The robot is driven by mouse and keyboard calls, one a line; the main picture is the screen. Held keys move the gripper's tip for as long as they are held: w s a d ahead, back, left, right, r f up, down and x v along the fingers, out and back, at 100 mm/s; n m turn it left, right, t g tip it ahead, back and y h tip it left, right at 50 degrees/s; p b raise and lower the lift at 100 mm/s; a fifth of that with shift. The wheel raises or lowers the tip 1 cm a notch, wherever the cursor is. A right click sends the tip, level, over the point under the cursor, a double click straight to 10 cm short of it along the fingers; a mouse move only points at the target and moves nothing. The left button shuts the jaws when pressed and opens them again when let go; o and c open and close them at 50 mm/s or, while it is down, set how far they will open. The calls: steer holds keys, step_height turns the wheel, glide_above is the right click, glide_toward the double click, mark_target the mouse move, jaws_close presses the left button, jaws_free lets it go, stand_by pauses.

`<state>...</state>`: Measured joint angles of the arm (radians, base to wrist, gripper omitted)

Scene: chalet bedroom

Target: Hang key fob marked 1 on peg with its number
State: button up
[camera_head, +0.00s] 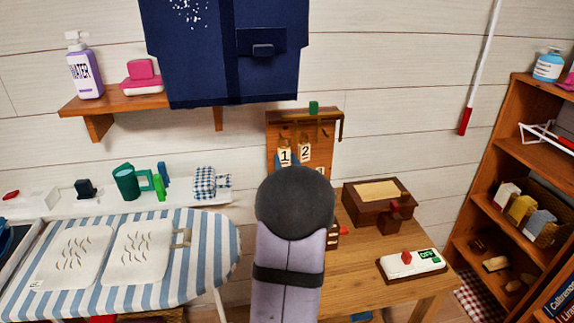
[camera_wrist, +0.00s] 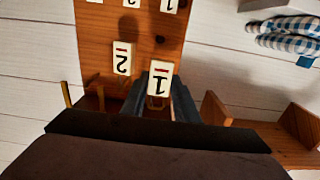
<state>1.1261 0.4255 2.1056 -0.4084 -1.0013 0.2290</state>
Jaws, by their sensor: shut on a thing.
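The key fob marked 1 (camera_wrist: 160,78) is a pale tag with a black numeral and a red bar. My gripper (camera_wrist: 160,97) is shut on it in the wrist view, where the numerals appear upside down. In the head view, fob 1 (camera_head: 285,156) shows in front of the wooden board (camera_head: 325,130), just left of the fob marked 2 (camera_head: 305,153). Fob 2 also shows in the wrist view (camera_wrist: 122,59). Number plates, including a 1 (camera_wrist: 168,5), are cut off at the top there. My arm hides the lower board in the head view; contact between fob 1 and a peg cannot be told.
A brown box (camera_head: 378,204) and a switch panel (camera_head: 411,264) stand on the wooden table right of my arm. A dark blue hanging (camera_head: 205,60) and a shelf (camera_head: 115,103) are up left. An ironing board (camera_head: 215,245) lies left.

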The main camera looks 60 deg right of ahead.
mark_target(284, 159)
steer(key=shift+x, duration=1.15)
steer(key=shift+w+d+f+b, duration=0.5)
steer(key=shift+w+f+b, duration=0.05)
steer(key=shift+f, duration=0.05)
steer(key=o, duration=1.1)
steer(key=b+v, duration=0.1)
steer(key=v, duration=0.6)
steer(key=shift+s+a, duration=0.1)
steer(key=shift+s, duration=0.05)
